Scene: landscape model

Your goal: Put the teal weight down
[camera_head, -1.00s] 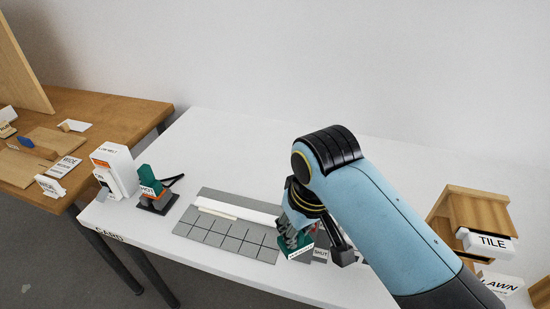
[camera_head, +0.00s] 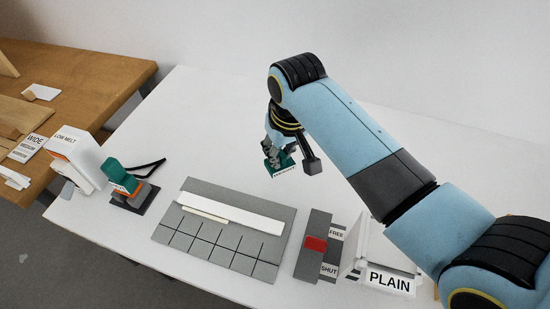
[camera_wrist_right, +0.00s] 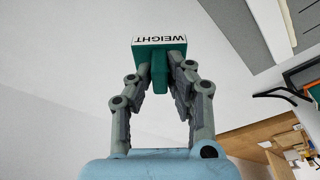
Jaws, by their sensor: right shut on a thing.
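The teal weight (camera_head: 281,166) has a white label and is in my right gripper (camera_head: 276,151), over the back part of the white table (camera_head: 345,176), behind the grey gridded board. I cannot tell from the head view how high it is above the table. In the right wrist view, the weight (camera_wrist_right: 158,62) has a white face reading WEIGHT, and its stem is between the two fingers of my right gripper (camera_wrist_right: 163,85), which is shut on it. My left gripper is not in view.
The grey gridded board (camera_head: 215,238) bears a white strip (camera_head: 232,210). Right of it are a grey block with a red patch (camera_head: 316,243), FREE and SHUT labels, and a PLAIN sign (camera_head: 390,281). A teal-topped HOT tool (camera_head: 122,178) and white LOW MELT box (camera_head: 78,152) stand left. The back is clear.

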